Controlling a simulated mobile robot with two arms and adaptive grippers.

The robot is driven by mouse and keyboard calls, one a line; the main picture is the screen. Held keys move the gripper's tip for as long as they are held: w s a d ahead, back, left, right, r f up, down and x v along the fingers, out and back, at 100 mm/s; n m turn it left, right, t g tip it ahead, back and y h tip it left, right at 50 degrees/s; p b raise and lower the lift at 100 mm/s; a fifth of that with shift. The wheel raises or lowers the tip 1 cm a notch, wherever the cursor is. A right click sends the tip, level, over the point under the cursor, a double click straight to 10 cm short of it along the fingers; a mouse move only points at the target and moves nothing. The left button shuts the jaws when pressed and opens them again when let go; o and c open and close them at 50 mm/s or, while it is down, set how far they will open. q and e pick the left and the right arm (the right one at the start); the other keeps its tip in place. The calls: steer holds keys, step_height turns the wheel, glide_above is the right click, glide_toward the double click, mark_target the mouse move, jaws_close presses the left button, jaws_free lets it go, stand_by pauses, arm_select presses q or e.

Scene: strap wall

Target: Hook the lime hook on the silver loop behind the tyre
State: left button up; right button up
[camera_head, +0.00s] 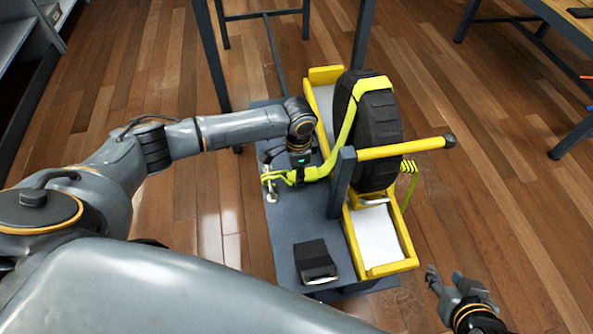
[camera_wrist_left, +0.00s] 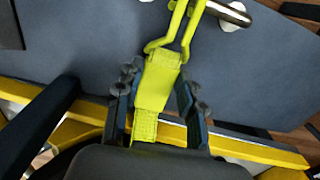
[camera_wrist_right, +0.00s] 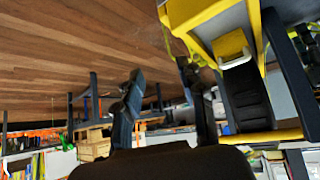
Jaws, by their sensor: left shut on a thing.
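The lime hook (camera_head: 272,178) is at the end of a lime strap (camera_head: 347,128) that runs over the black tyre (camera_head: 379,135). My left gripper (camera_head: 298,177) is shut on the strap just behind the hook, and the left wrist view shows the lime hook (camera_wrist_left: 172,42) ahead of its fingers. The silver loop (camera_wrist_left: 230,13) is at the top of that view, right beside the hook's tip. The tip is cut off there, so I cannot tell whether it is around the loop. My right gripper (camera_wrist_right: 160,95) is open and empty, away from the tyre.
A yellow wheel tray (camera_head: 392,267) holds the tyre, with a yellow bar (camera_head: 405,148) across it. A black box (camera_head: 315,261) sits on the grey base plate (camera_head: 290,238). Loose lime strap (camera_head: 410,168) hangs at the bar's right. Open floor lies to the right.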

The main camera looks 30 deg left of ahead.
arm_select(q)
steer(key=shift+w+d+p, duration=0.1)
steer(key=shift+p, duration=0.2)
arm_select(e)
steer(key=shift+s+d+f+g, duration=0.25)
steer(key=shift+s+f+g, duration=0.1)
steer(key=shift+s, duration=0.3)
steer(key=shift+s+d+f+g, duration=0.25)
steer(key=shift+s+g, duration=0.15)
steer(key=shift+s, duration=0.25)
steer(key=shift+s+d+f+g, duration=0.2)
steer(key=shift+s+f+g, duration=0.15)
steer(key=shift+s, duration=0.3)
arm_select(q)
steer(key=o, duration=1.3)
arm_select(e)
steer(key=shift+d, duration=0.1)
